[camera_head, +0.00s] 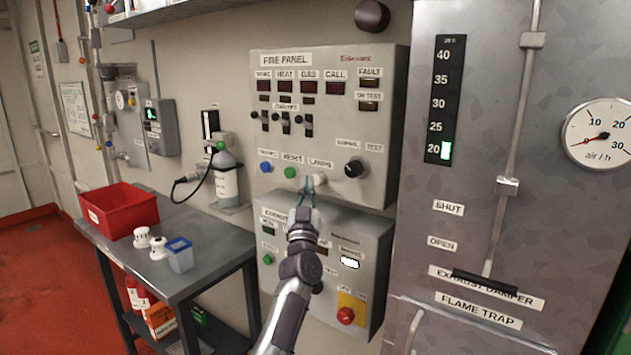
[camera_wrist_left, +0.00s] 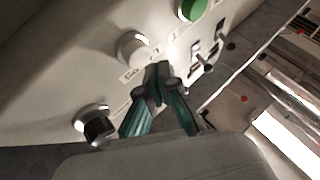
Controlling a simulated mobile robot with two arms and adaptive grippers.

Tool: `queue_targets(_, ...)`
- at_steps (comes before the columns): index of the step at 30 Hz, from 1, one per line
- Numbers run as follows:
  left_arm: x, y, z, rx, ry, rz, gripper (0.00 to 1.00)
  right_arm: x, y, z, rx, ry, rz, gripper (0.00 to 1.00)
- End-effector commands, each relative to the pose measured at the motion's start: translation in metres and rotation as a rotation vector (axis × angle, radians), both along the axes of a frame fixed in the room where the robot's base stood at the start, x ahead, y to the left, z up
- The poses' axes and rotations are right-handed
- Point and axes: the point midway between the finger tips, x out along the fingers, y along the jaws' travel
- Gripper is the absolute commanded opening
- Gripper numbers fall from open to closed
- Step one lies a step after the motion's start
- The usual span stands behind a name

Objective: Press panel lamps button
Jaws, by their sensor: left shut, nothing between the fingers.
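The fire panel (camera_head: 330,110) hangs on the wall in the head view. Its lamps button, a white round button (camera_head: 319,179), sits under the "LAMPS" label, right of the green reset button (camera_head: 290,172). My left gripper (camera_head: 307,186) is shut and empty, with its fingertips just below and left of the white button. In the left wrist view the white button (camera_wrist_left: 132,49) shows close beside the shut fingertips (camera_wrist_left: 158,72); I cannot tell whether they touch it. The green button (camera_wrist_left: 192,9) is above right, and the black knob (camera_wrist_left: 95,125) is lower left. My right gripper is not in view.
A lower control box (camera_head: 330,262) with a red knob (camera_head: 345,315) is under the panel. The grey damper cabinet (camera_head: 480,120) stands to the right. A metal table (camera_head: 190,280) holds a red bin (camera_head: 118,210) at left. A blue button (camera_head: 265,168) is near the green one.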

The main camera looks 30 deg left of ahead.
Motion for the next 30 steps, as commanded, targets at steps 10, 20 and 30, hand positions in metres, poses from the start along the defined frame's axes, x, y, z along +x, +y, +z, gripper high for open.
queue_targets(10,0.007,-0.001,0.0,0.001,0.0,0.001,0.0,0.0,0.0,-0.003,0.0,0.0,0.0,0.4)
queue_targets(20,0.008,-0.001,0.0,0.0,0.0,0.0,0.0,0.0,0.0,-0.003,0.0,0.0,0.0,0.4)
queue_targets(30,0.011,-0.001,0.0,0.0,-0.001,-0.001,0.0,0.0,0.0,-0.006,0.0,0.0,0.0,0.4)
